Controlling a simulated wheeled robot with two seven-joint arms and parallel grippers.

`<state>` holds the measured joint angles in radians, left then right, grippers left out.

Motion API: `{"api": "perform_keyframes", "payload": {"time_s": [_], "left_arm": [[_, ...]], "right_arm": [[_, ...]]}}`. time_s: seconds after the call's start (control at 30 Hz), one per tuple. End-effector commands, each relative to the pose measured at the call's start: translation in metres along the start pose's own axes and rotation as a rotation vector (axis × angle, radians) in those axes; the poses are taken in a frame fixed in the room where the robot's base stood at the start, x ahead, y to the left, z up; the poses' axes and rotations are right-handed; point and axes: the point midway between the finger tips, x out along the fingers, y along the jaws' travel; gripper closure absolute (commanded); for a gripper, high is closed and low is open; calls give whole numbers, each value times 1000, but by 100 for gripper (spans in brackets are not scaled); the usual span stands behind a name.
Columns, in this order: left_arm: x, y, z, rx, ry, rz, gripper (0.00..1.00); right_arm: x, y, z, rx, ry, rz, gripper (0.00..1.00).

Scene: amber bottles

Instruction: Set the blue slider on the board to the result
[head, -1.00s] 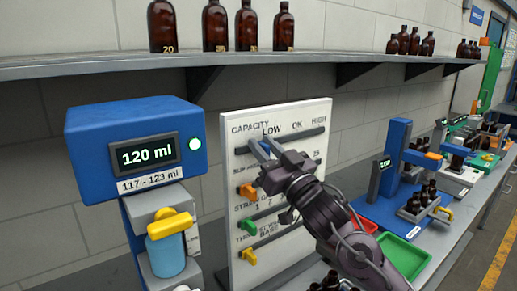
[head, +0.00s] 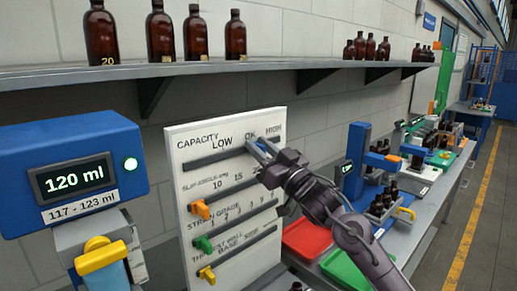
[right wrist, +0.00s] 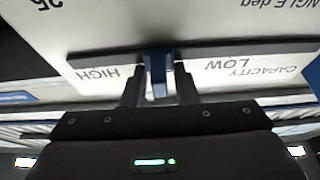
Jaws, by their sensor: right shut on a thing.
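The white board (head: 200,165) carries a top CAPACITY track (head: 215,158) marked LOW, OK and HIGH. My right gripper (head: 258,149) is at this track, just under the OK label. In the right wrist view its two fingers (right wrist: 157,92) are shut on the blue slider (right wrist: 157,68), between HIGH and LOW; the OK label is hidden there. My left gripper is not in view.
Lower tracks hold an orange slider (head: 201,209), a green slider (head: 203,243) and a yellow slider (head: 207,275). A shelf (head: 200,72) with amber bottles runs above. Red (head: 306,238) and green (head: 350,272) trays lie right of the board.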

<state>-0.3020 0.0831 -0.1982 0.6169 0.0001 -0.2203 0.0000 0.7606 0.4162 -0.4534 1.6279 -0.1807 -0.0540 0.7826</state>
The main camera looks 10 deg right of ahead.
Motion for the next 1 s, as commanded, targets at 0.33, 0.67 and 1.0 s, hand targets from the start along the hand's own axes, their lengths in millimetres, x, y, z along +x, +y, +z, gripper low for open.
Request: {"api": "perform_keyframes", "payload": {"time_s": [0.33, 0.67, 1.0], "left_arm": [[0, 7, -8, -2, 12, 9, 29], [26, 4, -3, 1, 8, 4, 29], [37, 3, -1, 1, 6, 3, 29]], "right_arm": [[-1, 0, 1, 0, -1, 0, 65], [-47, 1, 6, 0, -2, 1, 65], [-79, 0, 2, 0, -2, 0, 65]]}}
